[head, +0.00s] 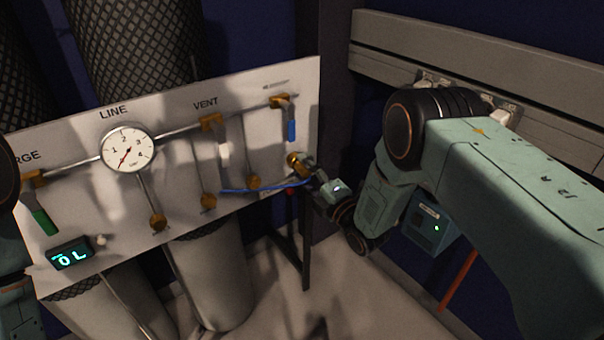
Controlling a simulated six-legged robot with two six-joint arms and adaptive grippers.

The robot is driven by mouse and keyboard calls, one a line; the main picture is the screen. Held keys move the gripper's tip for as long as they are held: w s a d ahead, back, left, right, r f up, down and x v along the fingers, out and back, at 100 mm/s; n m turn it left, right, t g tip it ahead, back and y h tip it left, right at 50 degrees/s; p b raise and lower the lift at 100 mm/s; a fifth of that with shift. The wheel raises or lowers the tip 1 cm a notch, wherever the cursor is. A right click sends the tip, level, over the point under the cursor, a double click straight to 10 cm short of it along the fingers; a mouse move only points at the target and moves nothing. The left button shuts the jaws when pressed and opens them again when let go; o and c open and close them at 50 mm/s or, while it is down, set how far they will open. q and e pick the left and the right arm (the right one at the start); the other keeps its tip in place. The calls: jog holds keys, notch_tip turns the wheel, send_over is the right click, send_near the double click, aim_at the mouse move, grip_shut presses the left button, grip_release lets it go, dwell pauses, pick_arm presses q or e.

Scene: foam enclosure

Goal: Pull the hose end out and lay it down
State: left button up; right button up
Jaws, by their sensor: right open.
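A white panel (100,195) carries brass fittings, valves and a dial gauge. A brass port (294,159) sits near its right edge. A thin blue hose (262,189) runs across the panel's lower right toward my right gripper. My right gripper (312,178) is open, with its dark fingers at or right beside the port and the hose. The fingers hide the hose's right end, and I cannot tell if they touch it. Part of my left arm shows at the left edge; its gripper is out of view.
The gauge (127,148) and valves with green (44,221), white and blue (291,131) handles stand out from the panel. A small lit display (70,256) hangs at lower left. Grey cylinders (212,280) stand below. The pale floor (345,300) is open at lower right.

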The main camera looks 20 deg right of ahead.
jog(key=shift+b+x, duration=0.3)
jog(key=shift+x, duration=0.5)
jog(key=shift+c, duration=0.3)
dwell(0.4)
grip_shut()
jog(key=o, duration=0.6)
grip_release()
jog(key=v, duration=1.2)
jog(key=shift+r, duration=0.1)
